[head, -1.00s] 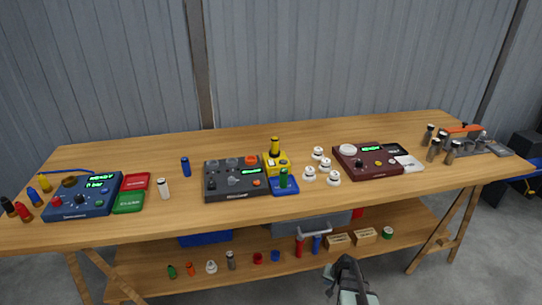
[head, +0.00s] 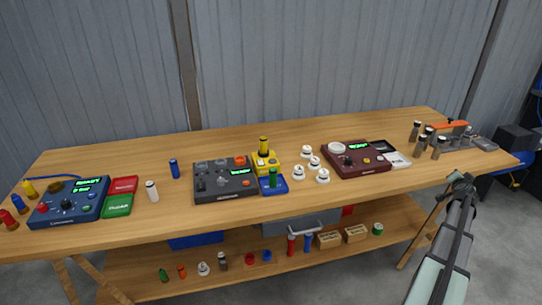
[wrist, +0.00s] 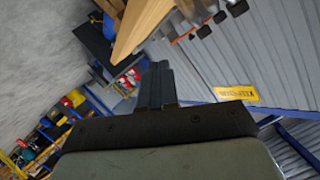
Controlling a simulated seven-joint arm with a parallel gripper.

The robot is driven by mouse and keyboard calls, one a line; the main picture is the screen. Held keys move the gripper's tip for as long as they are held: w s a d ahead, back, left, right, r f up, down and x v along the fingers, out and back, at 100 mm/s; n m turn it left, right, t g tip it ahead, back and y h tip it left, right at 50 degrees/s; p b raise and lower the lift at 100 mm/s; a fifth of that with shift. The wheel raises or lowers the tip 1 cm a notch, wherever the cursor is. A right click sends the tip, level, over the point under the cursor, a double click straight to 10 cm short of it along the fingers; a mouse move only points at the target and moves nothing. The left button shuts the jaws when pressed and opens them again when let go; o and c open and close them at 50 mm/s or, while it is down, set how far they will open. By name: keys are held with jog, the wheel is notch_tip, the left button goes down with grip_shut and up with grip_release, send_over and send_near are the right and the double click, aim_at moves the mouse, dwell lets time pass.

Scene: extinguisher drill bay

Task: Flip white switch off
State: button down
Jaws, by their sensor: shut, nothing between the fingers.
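No part can be made out clearly as a white switch. Three control boxes stand on the bench: a blue one (head: 85,211) at the left, a dark grey one (head: 215,196) in the middle and a maroon one (head: 372,169) at the right. Their small controls are too small to read with certainty. My gripper (head: 459,179) is at the bench's front right edge, to the right of the maroon box and apart from it. In the wrist view its dark fingers (wrist: 155,85) are together with nothing between them.
White-topped pieces (head: 322,177) stand left of the maroon box. Dark cylinders (head: 438,148) stand at the bench's right end. A lower shelf (head: 130,283) holds small bottles and wooden boxes. The wrist view shows a yellow sign (wrist: 237,94) on the corrugated wall.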

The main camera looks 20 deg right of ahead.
jog(key=w+d+r+n+t, duration=0.1)
jog(key=w+r+n, duration=0.1)
jog(key=r, duration=0.3)
jog(key=w+d+r+n, duration=0.1)
jog(key=w+r, duration=0.2)
jog(key=r, duration=0.2)
jog(key=w+a+r+n+y, duration=0.1)
jog(key=w+a+n+y, duration=0.9)
jog(key=w+a, duration=1.15)
notch_tip(320, 180, up, 2)
jog(key=n+g, duration=1)
jog(key=n, duration=1)
send_over(260, 160)
jog(key=s, duration=0.2)
jog(key=shift+y, duration=0.3)
jog(key=f, duration=0.4)
jog(key=w+f, duration=0.1)
jog(key=f, duration=0.8)
jog(key=shift+w+f, duration=0.1)
jog(key=shift+w, duration=0.15)
jog(key=shift+f, duration=0.1)
